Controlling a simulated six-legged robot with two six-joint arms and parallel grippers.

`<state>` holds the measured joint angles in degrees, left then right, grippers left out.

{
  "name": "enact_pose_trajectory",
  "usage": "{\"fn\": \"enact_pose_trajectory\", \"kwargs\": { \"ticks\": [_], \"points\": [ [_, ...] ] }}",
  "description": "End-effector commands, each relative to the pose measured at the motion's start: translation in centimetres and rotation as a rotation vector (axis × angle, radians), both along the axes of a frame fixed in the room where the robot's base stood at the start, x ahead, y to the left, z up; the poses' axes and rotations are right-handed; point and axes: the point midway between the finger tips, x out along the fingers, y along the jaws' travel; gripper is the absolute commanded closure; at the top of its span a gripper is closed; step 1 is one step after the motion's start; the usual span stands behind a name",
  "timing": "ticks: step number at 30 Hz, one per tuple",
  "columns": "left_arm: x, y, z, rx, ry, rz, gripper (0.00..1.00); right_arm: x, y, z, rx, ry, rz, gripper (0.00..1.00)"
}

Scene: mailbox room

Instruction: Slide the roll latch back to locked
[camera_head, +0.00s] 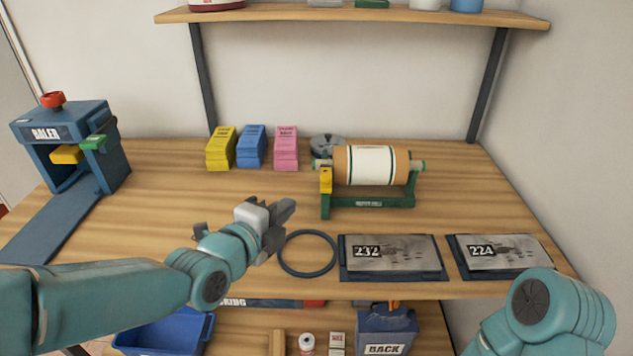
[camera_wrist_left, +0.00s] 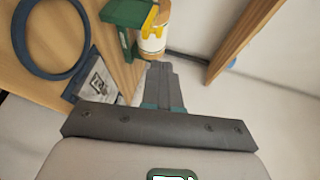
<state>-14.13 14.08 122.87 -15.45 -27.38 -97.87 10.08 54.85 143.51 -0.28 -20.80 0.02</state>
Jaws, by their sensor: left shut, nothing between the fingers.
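A roll (camera_head: 372,166) with a white label band and tan ends lies in a green roll holder (camera_head: 368,202) on the bench. A yellow latch (camera_head: 325,181) stands at the holder's left end. In the left wrist view the roll (camera_wrist_left: 152,42), the green holder (camera_wrist_left: 127,12) and the yellow latch (camera_wrist_left: 150,20) show at the top. My left gripper (camera_head: 285,208) is shut and empty, left of and nearer than the latch, apart from it. Its closed fingers (camera_wrist_left: 163,86) show in the left wrist view. My right gripper is out of view; only that arm shows at lower right.
A dark blue ring (camera_head: 308,274) and two plates marked 232 (camera_head: 390,278) and 224 (camera_head: 500,270) lie along the front. Yellow, blue and pink stacks (camera_head: 286,148) stand behind. A blue press (camera_head: 65,125) is at left. A shelf (camera_head: 350,13) hangs above.

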Motion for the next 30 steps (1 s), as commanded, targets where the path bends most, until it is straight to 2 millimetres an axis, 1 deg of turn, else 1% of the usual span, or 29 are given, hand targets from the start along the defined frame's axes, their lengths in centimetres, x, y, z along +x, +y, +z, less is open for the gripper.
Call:
{"fn": "enact_pose_trajectory", "kwargs": {
  "ticks": [5, 12, 15, 18, 21, 24, 30],
  "points": [
    [2.9, -1.5, -0.6, 0.001, 0.004, -0.002, 1.00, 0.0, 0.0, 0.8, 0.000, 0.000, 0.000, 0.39],
    [7.6, -3.8, -1.7, 0.001, 0.002, -0.002, 1.00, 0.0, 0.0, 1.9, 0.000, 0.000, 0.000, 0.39],
    [9.3, -4.6, -2.0, -0.001, 0.001, -0.001, 1.00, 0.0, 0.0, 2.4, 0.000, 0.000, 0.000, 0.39],
    [10.5, -5.2, -2.4, 0.000, 0.002, -0.001, 1.00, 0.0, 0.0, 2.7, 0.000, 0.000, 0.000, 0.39],
    [11.3, -5.6, -2.6, -0.001, 0.001, -0.001, 1.00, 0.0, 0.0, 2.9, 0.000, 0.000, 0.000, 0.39],
    [11.7, -5.8, -2.7, -0.001, 0.001, -0.001, 1.00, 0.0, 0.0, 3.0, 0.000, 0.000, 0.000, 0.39],
    [11.8, -5.8, -2.8, -0.001, 0.001, -0.001, 1.00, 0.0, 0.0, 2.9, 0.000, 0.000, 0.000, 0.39]
  ]
}}
